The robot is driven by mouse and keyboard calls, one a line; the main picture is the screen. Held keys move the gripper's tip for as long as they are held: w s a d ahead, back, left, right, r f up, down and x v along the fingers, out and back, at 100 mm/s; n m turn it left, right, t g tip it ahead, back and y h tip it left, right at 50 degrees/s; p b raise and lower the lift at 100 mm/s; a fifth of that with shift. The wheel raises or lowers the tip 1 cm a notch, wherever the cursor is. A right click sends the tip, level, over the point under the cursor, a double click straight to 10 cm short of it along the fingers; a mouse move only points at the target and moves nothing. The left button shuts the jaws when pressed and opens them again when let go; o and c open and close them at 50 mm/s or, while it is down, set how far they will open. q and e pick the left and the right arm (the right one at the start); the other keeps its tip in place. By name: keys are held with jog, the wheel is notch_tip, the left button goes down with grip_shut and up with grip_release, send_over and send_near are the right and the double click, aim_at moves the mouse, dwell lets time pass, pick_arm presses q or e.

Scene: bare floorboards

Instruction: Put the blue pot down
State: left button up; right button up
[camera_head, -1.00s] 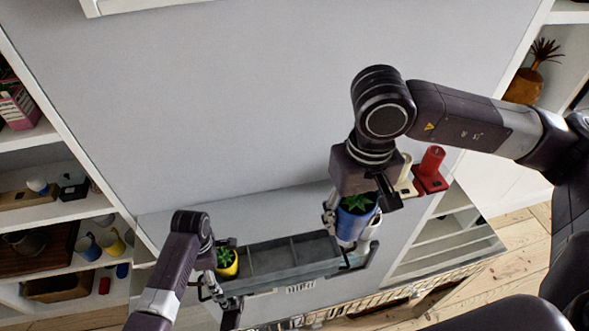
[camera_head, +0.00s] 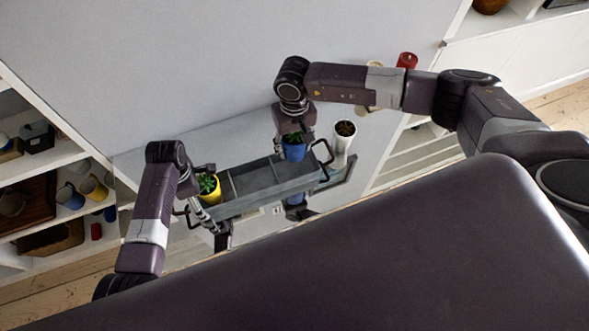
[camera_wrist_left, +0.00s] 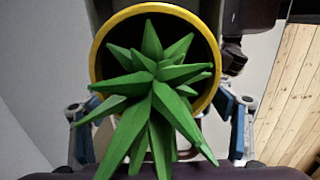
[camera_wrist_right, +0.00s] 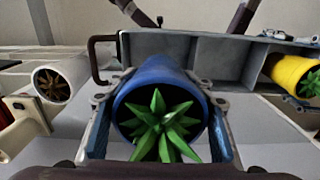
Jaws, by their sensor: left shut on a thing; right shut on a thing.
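The blue pot (camera_head: 293,150) with a green spiky plant is held by my right gripper (camera_head: 292,138) at the right end of the grey divided tray (camera_head: 263,190). In the right wrist view the blue pot (camera_wrist_right: 150,88) sits between the two fingers, in front of the tray's end. I cannot tell whether it touches the tray. My left gripper (camera_head: 203,187) is shut on the yellow pot (camera_head: 210,196) with a green plant, at the tray's left end. In the left wrist view the yellow pot's rim (camera_wrist_left: 97,70) shows between the fingers.
A white pot (camera_head: 342,144) with a brown plant stands right of the tray. The tray has a dark handle (camera_head: 324,158) at its right end. Shelves with mugs (camera_head: 70,195) are at the left. A red object (camera_head: 407,61) is behind my right arm.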

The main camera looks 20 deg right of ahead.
notch_tip(320, 180, down, 10)
jog(key=shift+f, duration=0.2)
jog(key=shift+f, duration=0.15)
dwell(0.4)
jog(key=o, duration=1.3)
notch_tip(320, 180, up, 12)
jog(key=shift+r, duration=0.15)
pick_arm(q)
jog(key=o, duration=1.6)
jog(key=shift+c, duration=0.2)
